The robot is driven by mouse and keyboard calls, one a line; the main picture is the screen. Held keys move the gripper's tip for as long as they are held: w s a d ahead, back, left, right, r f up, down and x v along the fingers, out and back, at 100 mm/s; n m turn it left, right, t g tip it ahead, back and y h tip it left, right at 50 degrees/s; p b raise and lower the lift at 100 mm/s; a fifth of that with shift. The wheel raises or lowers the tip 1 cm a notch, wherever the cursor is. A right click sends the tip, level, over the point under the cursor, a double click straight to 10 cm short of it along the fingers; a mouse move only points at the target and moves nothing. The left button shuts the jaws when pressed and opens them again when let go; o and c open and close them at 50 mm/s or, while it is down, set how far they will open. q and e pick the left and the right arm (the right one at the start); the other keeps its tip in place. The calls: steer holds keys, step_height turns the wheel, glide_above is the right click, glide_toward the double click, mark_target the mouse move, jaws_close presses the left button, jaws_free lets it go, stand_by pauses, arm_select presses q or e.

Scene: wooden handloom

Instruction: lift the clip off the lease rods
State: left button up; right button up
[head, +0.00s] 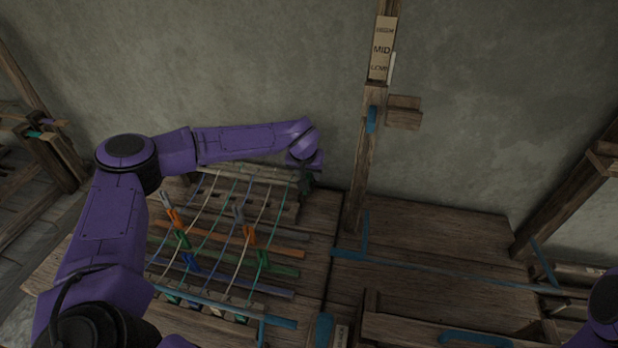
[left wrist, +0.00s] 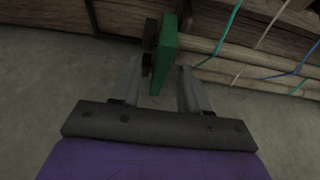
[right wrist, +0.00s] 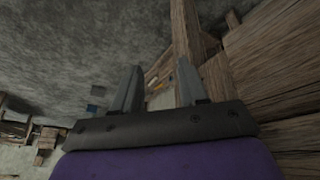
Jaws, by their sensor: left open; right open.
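Several coloured lease rods, among them an orange rod (head: 280,249) and a green rod (head: 275,267), lie across the warp threads. I cannot tell which is the task's clip. My left gripper (head: 306,183) is beyond the rods, at the warp's far right end. In the left wrist view its open fingers (left wrist: 158,85) have a flat green piece (left wrist: 165,52) in the gap, not clasped. My right gripper (right wrist: 155,88) is open and empty.
A wooden post (head: 362,165) with a lettered sign (head: 382,48) rises right of the warp. A plank bench top (head: 440,235) with blue strips (head: 430,270) lies right of it. My left arm passes over the warp's far left side. A wall stands behind.

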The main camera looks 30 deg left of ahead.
arm_select(q)
steer(key=shift+f, duration=0.15)
stand_by(0.3)
jaws_close()
